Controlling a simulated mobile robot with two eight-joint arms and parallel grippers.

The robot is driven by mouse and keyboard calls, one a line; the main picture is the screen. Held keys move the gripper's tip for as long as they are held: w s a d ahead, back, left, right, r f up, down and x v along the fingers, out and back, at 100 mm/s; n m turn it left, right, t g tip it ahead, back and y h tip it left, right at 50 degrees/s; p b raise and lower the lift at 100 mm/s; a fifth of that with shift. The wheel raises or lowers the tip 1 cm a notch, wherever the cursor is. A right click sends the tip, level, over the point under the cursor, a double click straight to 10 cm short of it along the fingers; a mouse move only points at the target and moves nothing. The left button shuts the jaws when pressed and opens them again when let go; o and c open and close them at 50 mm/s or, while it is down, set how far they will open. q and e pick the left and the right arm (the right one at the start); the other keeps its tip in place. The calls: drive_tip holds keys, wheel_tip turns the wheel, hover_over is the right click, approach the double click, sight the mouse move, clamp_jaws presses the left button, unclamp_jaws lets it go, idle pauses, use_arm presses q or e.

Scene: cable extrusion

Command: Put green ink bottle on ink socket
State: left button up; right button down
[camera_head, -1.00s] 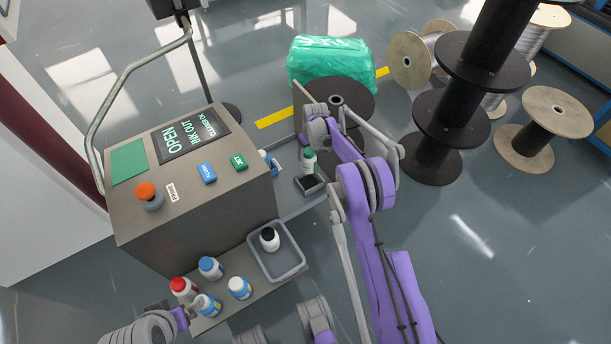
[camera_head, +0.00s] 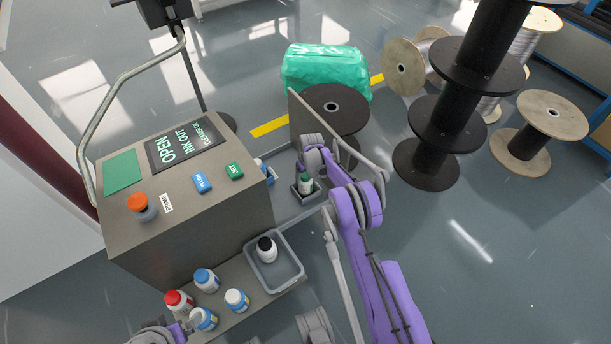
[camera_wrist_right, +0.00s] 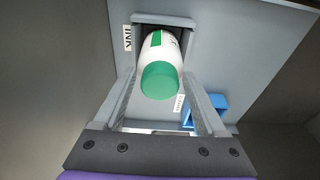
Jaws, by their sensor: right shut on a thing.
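The green ink bottle, white with a green cap, shows in the head view (camera_head: 306,184) and in the right wrist view (camera_wrist_right: 160,74). It stands at the ink socket (camera_wrist_right: 165,20), a grey square-walled holder beside an "INK" label; the socket also shows in the head view (camera_head: 309,195). The bottle's lower end is within the socket walls; its seating is hidden. My right gripper (camera_head: 306,174) is shut on the bottle, with a finger on each side in the wrist view (camera_wrist_right: 160,98). My left gripper (camera_head: 187,328) is beside a blue-capped bottle (camera_head: 205,319); its jaws are unclear.
A grey box machine (camera_head: 190,230) with an "OPEN INK OUT" screen stands left of the socket. A grey tray (camera_head: 290,282) holds a black-capped bottle (camera_head: 267,248). Red- and blue-capped bottles stand beside it. A blue part (camera_wrist_right: 212,106) sits close to the right finger in the wrist view.

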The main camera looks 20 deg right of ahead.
drive_tip(key=shift+f, duration=0.2)
unclamp_jaws()
drive_tip(key=shift+r, duration=0.1)
